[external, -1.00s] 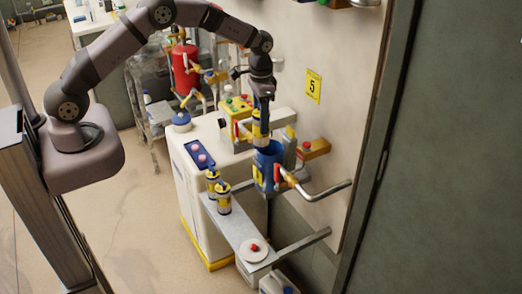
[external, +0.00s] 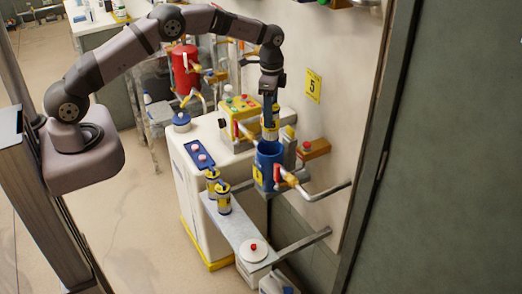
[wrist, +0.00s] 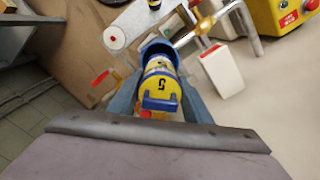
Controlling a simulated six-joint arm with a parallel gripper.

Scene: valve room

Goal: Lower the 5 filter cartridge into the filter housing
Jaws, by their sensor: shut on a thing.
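My gripper (external: 270,107) is shut on the 5 filter cartridge (external: 270,130), a yellow, white and dark-banded cylinder held upright. In the wrist view the cartridge (wrist: 160,85) shows a "5" and a blue handle between my two fingers (wrist: 158,103). The blue filter housing (external: 268,172) stands by the wall with its open mouth up, directly below the cartridge. Its blue rim (wrist: 158,45) shows behind the cartridge in the wrist view. I cannot tell whether the cartridge's lower end has entered the mouth.
Two similar cartridges (external: 223,202) stand on a grey shelf (external: 236,232), with a round white lid (external: 254,247) with a red knob at its near end. Pipes with a red handle (external: 290,181) sit close to the housing's right. A yellow button box (external: 240,107) is behind.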

